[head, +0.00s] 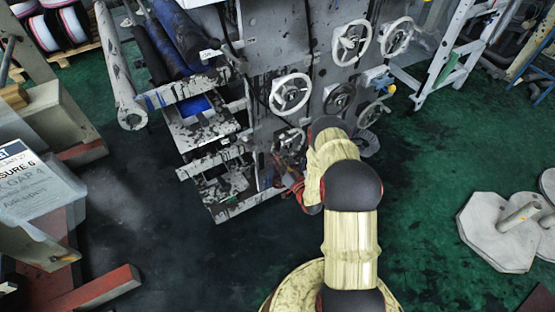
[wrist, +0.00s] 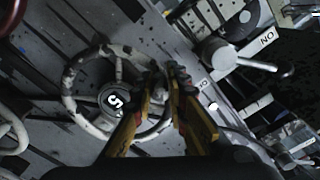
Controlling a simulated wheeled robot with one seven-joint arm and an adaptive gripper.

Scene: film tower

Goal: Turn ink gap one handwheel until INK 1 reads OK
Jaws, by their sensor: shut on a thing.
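In the wrist view a worn pale handwheel (wrist: 68,88) with a hub marked with what looks like a 5 stands on the grey machine panel. My gripper (wrist: 167,82) is shut on the right part of its rim, and the fingers hide that part. In the head view my gripper (head: 289,178) is at the lower front of the machine, largely hidden by my arm. A small handwheel (head: 289,138) shows just above it. I cannot tell whether the gripped wheel is ink gap one. No INK 1 reading is legible.
Other handwheels (head: 290,93) sit higher on the panel. A lever with a round knob (wrist: 220,55) is right of the gripped wheel. Ink-stained trays (head: 205,130) are to the left. A sign (head: 38,185) with partly cut-off text stands at far left.

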